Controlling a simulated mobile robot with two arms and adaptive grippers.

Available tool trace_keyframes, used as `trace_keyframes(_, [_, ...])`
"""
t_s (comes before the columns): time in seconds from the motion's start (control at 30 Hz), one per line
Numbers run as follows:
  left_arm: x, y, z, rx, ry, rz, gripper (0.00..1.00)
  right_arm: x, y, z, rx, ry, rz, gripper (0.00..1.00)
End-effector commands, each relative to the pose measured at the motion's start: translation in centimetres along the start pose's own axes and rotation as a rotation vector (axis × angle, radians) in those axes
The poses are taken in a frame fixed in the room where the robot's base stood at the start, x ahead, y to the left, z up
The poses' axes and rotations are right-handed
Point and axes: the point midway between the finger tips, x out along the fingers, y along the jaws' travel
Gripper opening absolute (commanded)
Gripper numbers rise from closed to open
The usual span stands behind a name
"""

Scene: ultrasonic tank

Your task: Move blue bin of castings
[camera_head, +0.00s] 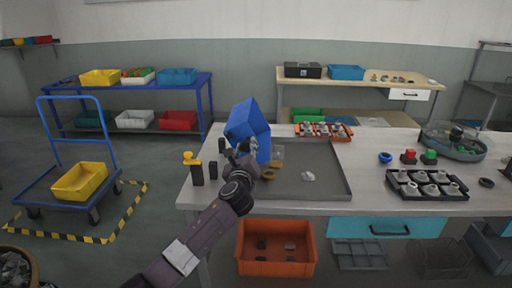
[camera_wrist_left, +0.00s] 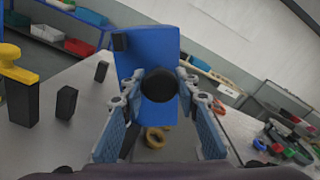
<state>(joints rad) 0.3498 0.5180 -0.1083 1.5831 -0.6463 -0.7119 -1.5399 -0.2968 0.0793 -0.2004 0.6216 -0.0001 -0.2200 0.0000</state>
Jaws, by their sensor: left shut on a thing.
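The blue bin (camera_head: 248,122) is tilted steeply above the left end of the grey tray (camera_head: 322,196) on the work table. My left gripper (camera_head: 242,150) is shut on it at its lower side. In the left wrist view the bin (camera_wrist_left: 146,48) stands between the fingers of my left gripper (camera_wrist_left: 158,98). A round black piece (camera_wrist_left: 158,86) shows in front of the bin, between the fingers. The inside of the bin is hidden, so I cannot tell whether castings are in it. My right gripper is not in view.
A yellow-topped black post (camera_head: 195,171) and small black blocks stand left of the tray. Brass-coloured rings (camera_head: 268,173) lie near the gripper. An orange rack (camera_head: 322,132) is behind the tray; a black rack (camera_head: 427,186) is at right. An orange bin (camera_head: 276,247) is below.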

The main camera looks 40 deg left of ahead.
Motion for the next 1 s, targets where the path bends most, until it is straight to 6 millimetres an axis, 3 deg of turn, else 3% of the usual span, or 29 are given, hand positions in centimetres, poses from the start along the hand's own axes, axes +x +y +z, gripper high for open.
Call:
trace_keyframes(0.43, [0.0, 5.3, 1.6, -0.419, -0.005, 0.005, 0.0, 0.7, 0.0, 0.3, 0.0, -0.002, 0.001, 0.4])
trace_keyframes(1.0, [0.0, 11.1, 0.6, -0.905, -0.003, 0.004, 0.0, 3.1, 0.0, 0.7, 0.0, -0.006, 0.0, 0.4])
